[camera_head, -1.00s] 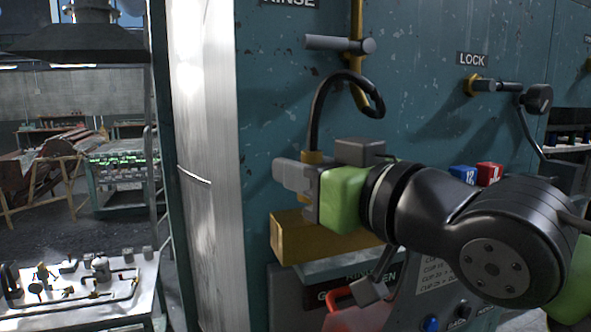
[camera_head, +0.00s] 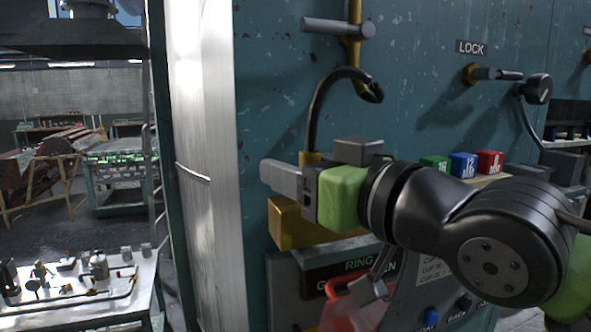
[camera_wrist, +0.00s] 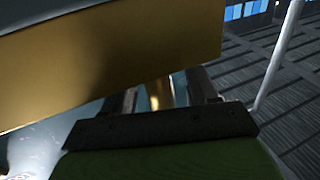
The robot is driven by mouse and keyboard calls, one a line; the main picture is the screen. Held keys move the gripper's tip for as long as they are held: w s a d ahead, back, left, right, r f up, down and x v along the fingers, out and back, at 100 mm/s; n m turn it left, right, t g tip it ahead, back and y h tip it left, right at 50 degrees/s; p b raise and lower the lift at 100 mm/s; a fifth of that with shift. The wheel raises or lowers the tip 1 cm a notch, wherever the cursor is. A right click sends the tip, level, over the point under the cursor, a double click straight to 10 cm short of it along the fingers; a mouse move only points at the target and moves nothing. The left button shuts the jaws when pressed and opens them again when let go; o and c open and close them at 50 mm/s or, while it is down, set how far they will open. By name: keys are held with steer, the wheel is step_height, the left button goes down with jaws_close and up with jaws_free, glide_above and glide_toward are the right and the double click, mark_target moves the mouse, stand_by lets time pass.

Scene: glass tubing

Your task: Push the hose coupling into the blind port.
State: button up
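The hose coupling (camera_head: 311,158) is a brass-coloured collar at the lower end of a curved black hose (camera_head: 318,115). My gripper (camera_head: 283,179) is level, its fingers pointing left, and appears shut on the coupling, whose top shows above the fingers. The lower part of the coupling is hidden behind my gripper. In the wrist view a strip of brass (camera_wrist: 159,93) shows between the two fingers (camera_wrist: 163,95). A brass block (camera_head: 292,223) on the panel lies just below my gripper. The port is not visible, so I cannot tell whether the coupling has entered it.
A grey box (camera_head: 358,151) sits just behind my gripper. Above are a grey rinse lever (camera_head: 333,27) and the hose's hooked upper end. Left of the bright panel edge is open room.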

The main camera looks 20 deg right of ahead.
stand_by(0.3)
steer(key=v, duration=1.5)
steer(key=shift+s, duration=0.35)
